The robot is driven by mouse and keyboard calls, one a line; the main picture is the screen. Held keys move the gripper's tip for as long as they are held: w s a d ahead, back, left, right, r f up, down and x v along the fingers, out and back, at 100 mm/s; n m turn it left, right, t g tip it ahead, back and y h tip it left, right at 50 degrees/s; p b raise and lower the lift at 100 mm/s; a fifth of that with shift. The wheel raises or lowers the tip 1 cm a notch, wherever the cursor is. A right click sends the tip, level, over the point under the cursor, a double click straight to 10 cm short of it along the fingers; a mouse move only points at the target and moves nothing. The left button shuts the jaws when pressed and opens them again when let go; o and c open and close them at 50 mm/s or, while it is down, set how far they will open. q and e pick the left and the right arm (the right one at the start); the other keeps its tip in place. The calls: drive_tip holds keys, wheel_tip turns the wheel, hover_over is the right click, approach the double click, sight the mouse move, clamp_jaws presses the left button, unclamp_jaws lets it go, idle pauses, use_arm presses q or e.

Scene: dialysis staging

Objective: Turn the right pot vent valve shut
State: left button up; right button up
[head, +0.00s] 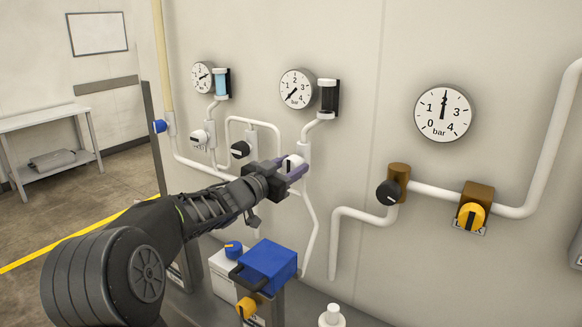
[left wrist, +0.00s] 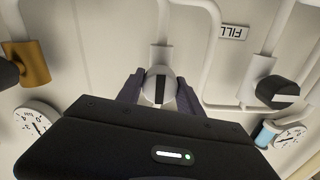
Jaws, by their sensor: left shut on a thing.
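The right pot (head: 328,97) is a dark sight tube beside the middle gauge. On the pipe below it sits a white valve knob with a black bar, the right pot vent valve (head: 292,163). My left gripper (head: 296,170) is shut on this knob, with its fingers partly hiding it. In the left wrist view the knob (left wrist: 160,88) sits between the two purple-grey fingers (left wrist: 160,98), and its black bar lies in line with the pipe above it. My right gripper is in neither view.
A black knob (head: 240,149) and a white knob (head: 199,137) lie left of the gripper. A black knob (head: 388,192) and a yellow knob (head: 471,216) lie right. A blue-topped box (head: 268,262) stands below. White pipes run along the wall.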

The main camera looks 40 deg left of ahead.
use_arm(q)
drive_tip(key=c, duration=0.7)
drive_tip(key=shift+o, duration=0.2)
drive_tip(key=shift+f+m, duration=0.1)
drive_tip(key=shift+m, duration=0.3)
drive_tip(key=shift+m+b, duration=0.95)
drive_tip(key=shift+m, duration=0.25)
drive_tip(key=m+b, duration=0.1)
drive_tip(key=m, duration=0.2)
drive_tip(key=shift+m+b, duration=0.4)
drive_tip(key=m+b, duration=0.3)
drive_tip(key=m, duration=0.3)
drive_tip(key=m+b, duration=0.2)
drive_tip(key=m, duration=0.3)
